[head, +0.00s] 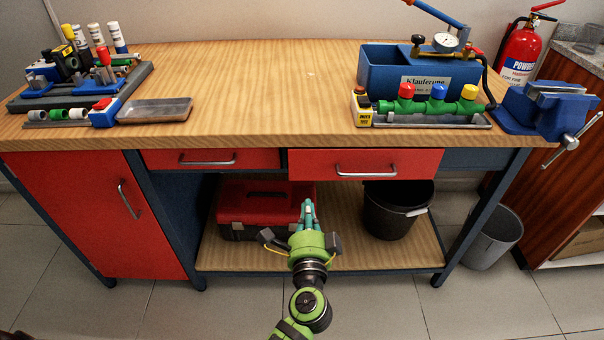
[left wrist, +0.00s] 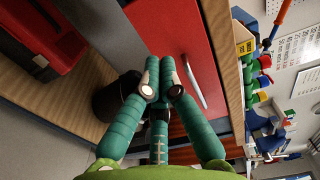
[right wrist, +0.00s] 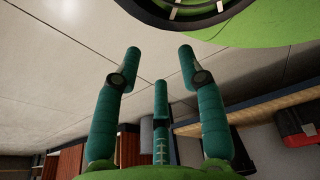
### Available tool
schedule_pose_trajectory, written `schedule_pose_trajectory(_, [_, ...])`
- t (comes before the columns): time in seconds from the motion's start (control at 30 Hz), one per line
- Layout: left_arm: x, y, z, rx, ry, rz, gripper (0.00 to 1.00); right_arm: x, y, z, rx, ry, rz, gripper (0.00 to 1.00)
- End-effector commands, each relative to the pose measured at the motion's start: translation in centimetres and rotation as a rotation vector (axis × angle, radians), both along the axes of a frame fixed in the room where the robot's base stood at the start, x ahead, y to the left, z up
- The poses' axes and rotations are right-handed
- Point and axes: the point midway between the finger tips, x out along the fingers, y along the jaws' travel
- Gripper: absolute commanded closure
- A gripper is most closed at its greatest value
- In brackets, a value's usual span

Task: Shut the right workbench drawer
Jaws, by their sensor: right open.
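The right workbench drawer (head: 310,164) has a red front and a silver bar handle (head: 366,171). Its front stands a little forward of the left drawer front (head: 256,159), so it is slightly open. My left gripper (head: 308,204) is below the drawer's left part in the head view, with its fingers together and nothing visible between them. In the left wrist view the drawer front (left wrist: 168,30) and handle (left wrist: 194,82) lie just beyond the left fingertips (left wrist: 160,62); I cannot tell if they touch. My right gripper (right wrist: 158,62) is open and empty, seen only in the right wrist view, over floor tiles.
A red toolbox (head: 252,203) and a black bucket (head: 388,215) stand on the lower shelf (head: 345,250). A red cupboard door (head: 95,215) is at left. The benchtop (head: 260,90) carries fittings, a blue test pump (head: 385,72) and a vise (head: 545,108). The front floor is clear.

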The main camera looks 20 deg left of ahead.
Motion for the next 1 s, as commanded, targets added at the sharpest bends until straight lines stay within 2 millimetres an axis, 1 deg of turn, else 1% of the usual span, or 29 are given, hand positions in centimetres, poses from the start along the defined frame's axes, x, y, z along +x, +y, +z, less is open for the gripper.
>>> schedule_pose_trajectory(0.03, [1.2, 0.4, 0.3, 0.002, -0.003, 0.001, 1.00, -0.5, -0.2, 0.3, -0.003, 0.009, 0.000, 0.60])
schedule_pose_trajectory(0.2, [4.8, 1.6, 0.2, 0.002, -0.002, 0.001, 1.00, -1.2, -0.9, 0.4, -0.013, 0.026, 0.000, 0.60])
schedule_pose_trajectory(0.3, [6.6, 2.2, 0.2, 0.002, -0.002, 0.000, 1.00, -1.4, -1.0, 0.5, -0.015, 0.032, -0.001, 0.60])
schedule_pose_trajectory(0.43, [8.4, 2.8, 0.1, 0.001, 0.000, 0.000, 1.00, -1.6, -1.0, 0.5, -0.016, 0.038, -0.002, 0.60])
schedule_pose_trajectory(0.6, [9.6, 3.2, 0.0, 0.000, 0.001, -0.001, 1.00, -1.6, -0.8, 0.5, -0.013, 0.041, -0.006, 0.60])
schedule_pose_trajectory(1.0, [9.9, 3.3, -0.1, 0.000, 0.001, -0.001, 1.00, -1.7, 0.1, 0.4, -0.002, 0.042, -0.010, 0.60])
